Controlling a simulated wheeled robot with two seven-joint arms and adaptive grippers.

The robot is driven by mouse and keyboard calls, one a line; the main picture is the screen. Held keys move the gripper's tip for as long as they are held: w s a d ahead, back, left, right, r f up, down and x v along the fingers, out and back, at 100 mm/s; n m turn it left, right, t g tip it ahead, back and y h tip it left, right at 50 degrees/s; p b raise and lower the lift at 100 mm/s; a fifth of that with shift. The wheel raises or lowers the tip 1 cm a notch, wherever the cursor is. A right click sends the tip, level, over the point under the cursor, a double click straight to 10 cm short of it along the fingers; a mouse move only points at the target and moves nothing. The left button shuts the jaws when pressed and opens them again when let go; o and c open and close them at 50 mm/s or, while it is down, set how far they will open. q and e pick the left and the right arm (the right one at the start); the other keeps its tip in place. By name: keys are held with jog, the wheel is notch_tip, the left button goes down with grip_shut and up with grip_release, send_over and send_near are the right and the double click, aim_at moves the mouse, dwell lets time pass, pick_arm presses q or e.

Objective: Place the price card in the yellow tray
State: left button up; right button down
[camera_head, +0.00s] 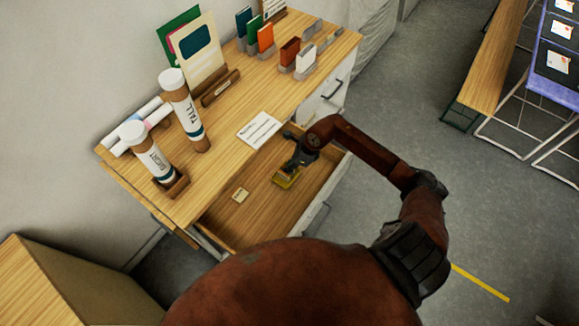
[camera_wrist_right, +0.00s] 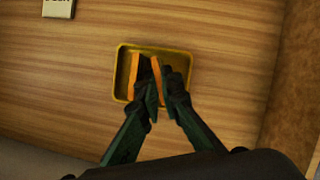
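The yellow tray (camera_head: 284,181) lies inside the open desk drawer. It also shows in the right wrist view, by its rim (camera_wrist_right: 119,72). My right gripper (camera_head: 292,166) reaches down over the tray. In the right wrist view, my right gripper (camera_wrist_right: 161,92) has its fingers close together on an orange strip that looks like the price card (camera_wrist_right: 157,78). A second orange strip stands beside it, within the tray's outline; I cannot tell whether it is part of the same card. The fingers hide the card's lower part, and its contact with the tray is unclear. My left gripper is out of view.
A small cream label (camera_head: 240,195) lies on the drawer floor (camera_head: 262,212), left of the tray. The desk top holds a white card (camera_head: 259,130), two labelled tubes (camera_head: 183,112), a board stand (camera_head: 220,88) and several small coloured cards in holders. The drawer walls surround the tray.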

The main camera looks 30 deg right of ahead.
jog(key=c, duration=2.4)
grip_release()
jog(key=shift+f, duration=0.1)
jog(key=shift+r, duration=0.2)
jog(key=v, duration=1.2)
jog(key=shift+p, duration=0.3)
